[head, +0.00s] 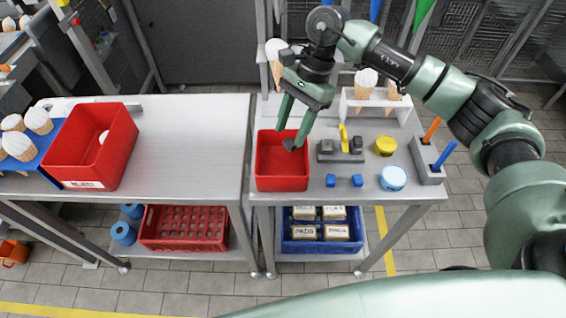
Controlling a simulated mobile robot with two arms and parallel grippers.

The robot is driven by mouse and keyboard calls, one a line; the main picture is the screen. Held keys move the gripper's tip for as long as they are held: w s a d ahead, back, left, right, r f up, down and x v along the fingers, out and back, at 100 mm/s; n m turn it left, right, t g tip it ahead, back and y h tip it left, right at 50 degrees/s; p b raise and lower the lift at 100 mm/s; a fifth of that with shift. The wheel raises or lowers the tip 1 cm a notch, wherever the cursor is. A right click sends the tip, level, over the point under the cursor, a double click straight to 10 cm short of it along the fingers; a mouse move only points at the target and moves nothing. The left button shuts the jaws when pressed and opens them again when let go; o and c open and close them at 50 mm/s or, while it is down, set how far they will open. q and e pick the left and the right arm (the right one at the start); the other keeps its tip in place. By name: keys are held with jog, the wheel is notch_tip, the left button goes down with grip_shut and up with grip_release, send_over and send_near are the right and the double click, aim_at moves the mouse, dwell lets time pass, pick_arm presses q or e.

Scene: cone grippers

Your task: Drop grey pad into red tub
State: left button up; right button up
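The red tub (282,183) stands on the right-hand table, near its left edge. My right gripper (289,136) points down over the tub's back part, its two green fingers spread apart. A small dark grey pad (290,145) shows just below and between the fingertips, against the inside of the tub. It appears close to the right-hand fingertip, with a gap to the left-hand one. Whether it touches the finger or rests on the tub's floor cannot be told. My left gripper is not in view.
Right of the tub are a grey fixture (341,157) with a yellow lever, small blue blocks (357,181), a yellow tape roll (385,146) and a blue-white round tub (393,179). A cone rack (371,106) stands behind. Another red bin (90,150) is on the left table.

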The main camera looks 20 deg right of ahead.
pick_arm(q)
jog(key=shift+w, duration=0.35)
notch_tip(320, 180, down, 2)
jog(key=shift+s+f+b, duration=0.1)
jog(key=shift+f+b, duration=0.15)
jog(key=shift+b, duration=1)
pick_arm(e)
jog(key=v, duration=0.8)
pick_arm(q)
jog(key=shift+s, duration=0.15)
pick_arm(e)
jog(key=shift+s+f, duration=0.1)
jog(key=shift+f, duration=0.05)
